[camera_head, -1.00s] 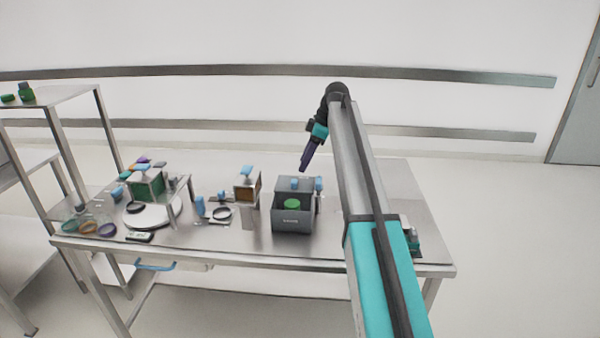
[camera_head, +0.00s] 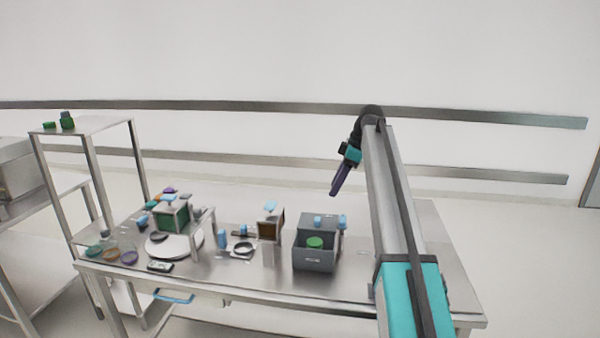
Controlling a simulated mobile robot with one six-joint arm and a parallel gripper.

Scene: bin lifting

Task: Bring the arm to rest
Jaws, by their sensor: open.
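My gripper (camera_head: 337,186) is at the end of my arm, above the back right part of the steel table (camera_head: 390,292). Its purple fingers point down and slightly left. It is open and holds nothing that I can see; the fingertips are small in this view. It hangs in the air above and behind the grey bin (camera_head: 314,259), apart from it. The grey bin stands on the table with a green round thing (camera_head: 315,243) in it.
A box with a brown front (camera_head: 270,229) and a black ring (camera_head: 243,248) lie left of the bin. A white round plate (camera_head: 172,245) and a green-fronted box (camera_head: 172,217) are further left. A tall steel shelf (camera_head: 95,126) stands at the left. The wall has metal rails (camera_head: 250,106).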

